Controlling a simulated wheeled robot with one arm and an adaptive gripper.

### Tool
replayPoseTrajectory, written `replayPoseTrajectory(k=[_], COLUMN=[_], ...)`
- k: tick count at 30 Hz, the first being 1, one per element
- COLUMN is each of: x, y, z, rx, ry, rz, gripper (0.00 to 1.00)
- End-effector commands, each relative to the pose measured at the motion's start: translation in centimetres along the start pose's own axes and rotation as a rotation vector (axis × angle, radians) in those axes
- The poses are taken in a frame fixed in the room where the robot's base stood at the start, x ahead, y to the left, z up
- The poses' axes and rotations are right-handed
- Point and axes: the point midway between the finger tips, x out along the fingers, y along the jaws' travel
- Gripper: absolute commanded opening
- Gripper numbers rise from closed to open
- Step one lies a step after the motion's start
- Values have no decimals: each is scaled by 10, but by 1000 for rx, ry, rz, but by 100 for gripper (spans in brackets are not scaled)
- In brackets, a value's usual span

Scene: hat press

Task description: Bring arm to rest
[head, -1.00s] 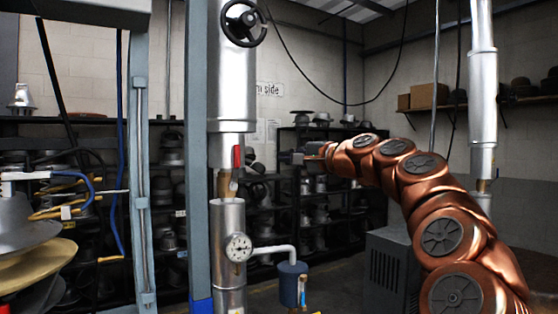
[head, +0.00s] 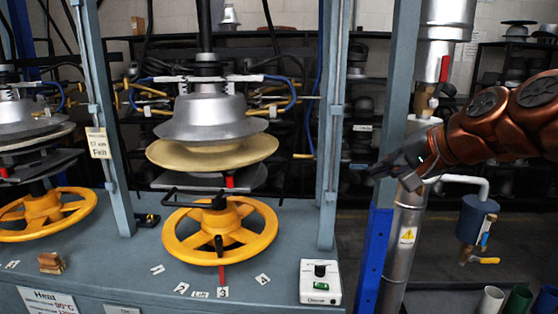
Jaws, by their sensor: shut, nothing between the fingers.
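My copper-coloured arm (head: 490,120) comes in from the right edge in the head view. My dark gripper (head: 380,168) is at its end, pointing left. It is shut and empty, held in the air in front of the silver vertical pipe and near the blue-grey press post. The hat press (head: 210,115) stands to the left, with a silver upper form over a tan brim-shaped plate and a yellow handwheel (head: 220,232) below. My gripper appears apart from the press's forms and wheel.
A blue-grey bench (head: 130,270) carries the presses and a white control box (head: 320,282). A second press with a yellow wheel (head: 45,215) is at the left. A blue canister (head: 477,218) hangs right of the pipe. Dark shelves fill the back.

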Motion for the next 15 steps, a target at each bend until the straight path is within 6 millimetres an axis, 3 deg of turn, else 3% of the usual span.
replayPoseTrajectory(k=[1,6,11,15], x=[9,30,31,17], y=[8,56,113,168], z=[28,111,178,231], rx=[-45,-183,-300,-387], ry=[-47,-206,-346,-472], rz=[49,222,383,521], gripper=[0,0,0,0])
